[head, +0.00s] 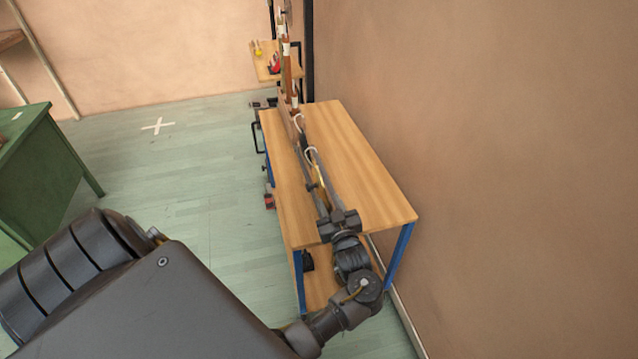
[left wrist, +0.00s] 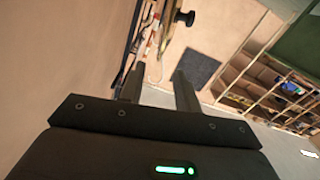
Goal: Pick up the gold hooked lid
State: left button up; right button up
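A narrow gold strip (head: 321,197), probably the gold hooked lid seen edge-on, shows low on the rack in the head view, below a pale hook (head: 311,154). My left gripper (head: 306,162) reaches over the wooden table toward the rack, and the strip appears between its long grey fingers. How far apart in depth they are, I cannot tell. In the left wrist view the fingers (left wrist: 158,88) stand apart with nothing clearly held between them. The lid cannot be made out surely there. My right gripper is not in view.
The wooden table (head: 365,185) has blue legs and stands close to the right wall. A thin upright rack (head: 287,65) with hanging items runs along it. A black knob (left wrist: 185,18) juts out near the fingers. A green desk (head: 40,165) stands left, with open floor between.

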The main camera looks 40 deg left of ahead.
aim_at(321, 181)
pick_arm(q)
jog(key=x, duration=0.3)
jog(key=p+x, duration=0.1)
jog(key=x, duration=0.1)
jog(key=shift+w+a+r, duration=0.15)
jog(key=shift+a+r, duration=0.15)
jog(key=shift+a, duration=0.05)
jog(key=p+x, duration=0.1)
jog(key=x, duration=0.3)
jog(key=shift+a, duration=0.1)
jog(key=shift+w+a, duration=0.2)
jog(key=shift+a, duration=0.25)
grip_shut()
